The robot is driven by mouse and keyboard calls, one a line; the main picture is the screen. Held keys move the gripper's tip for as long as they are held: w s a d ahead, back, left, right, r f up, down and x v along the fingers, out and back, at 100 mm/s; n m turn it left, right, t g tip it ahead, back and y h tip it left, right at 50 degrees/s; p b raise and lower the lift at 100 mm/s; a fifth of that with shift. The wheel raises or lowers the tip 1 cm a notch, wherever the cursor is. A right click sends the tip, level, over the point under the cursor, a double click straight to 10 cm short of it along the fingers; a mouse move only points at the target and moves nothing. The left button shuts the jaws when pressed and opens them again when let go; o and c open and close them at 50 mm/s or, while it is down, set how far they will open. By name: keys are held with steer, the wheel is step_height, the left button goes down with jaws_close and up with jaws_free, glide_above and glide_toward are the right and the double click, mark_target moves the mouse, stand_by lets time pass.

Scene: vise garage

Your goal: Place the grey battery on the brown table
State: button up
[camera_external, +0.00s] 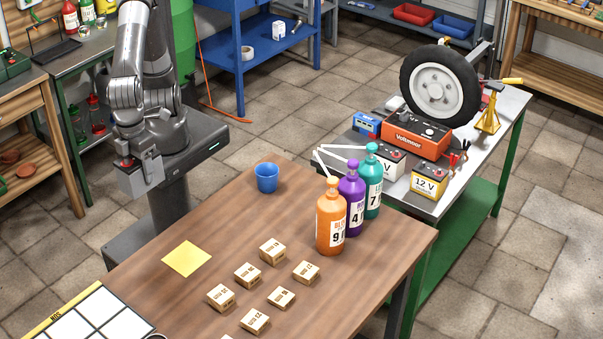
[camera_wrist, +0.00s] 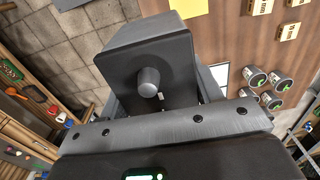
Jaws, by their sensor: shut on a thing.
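My gripper (camera_external: 143,172) is shut on the grey battery (camera_external: 131,184), held in the air below my arm. In the external view it appears just beyond the far left edge of the brown table (camera_external: 222,222). The wrist view shows the battery (camera_wrist: 125,45) as a dark grey box with a round grey terminal facing the camera, between my gripper's jaws (camera_wrist: 160,95). The brown table (camera_wrist: 232,45) shows beyond it at the right, and tiled floor at the left. The battery's underside is hidden.
Bare wood lies between the cup and yellow square. Another workbench (camera_external: 512,105) holds more batteries.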

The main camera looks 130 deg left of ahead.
step_height(320, 180, down, 12)
steer(key=shift+w+a+f, duration=0.9)
steer(key=shift+w+f, duration=0.85)
steer(key=shift+f, duration=0.1)
steer(key=shift+w+a+f, duration=0.95)
steer(key=shift+w+f, duration=0.75)
steer(key=shift+f, duration=0.15)
steer(key=shift+w+a+f, duration=0.9)
steer(key=shift+w+f, duration=0.85)
steer(key=shift+f, duration=0.1)
steer(key=o, duration=1.8)
steer(key=shift+f, duration=0.15)
steer(key=shift+c, duration=0.2)
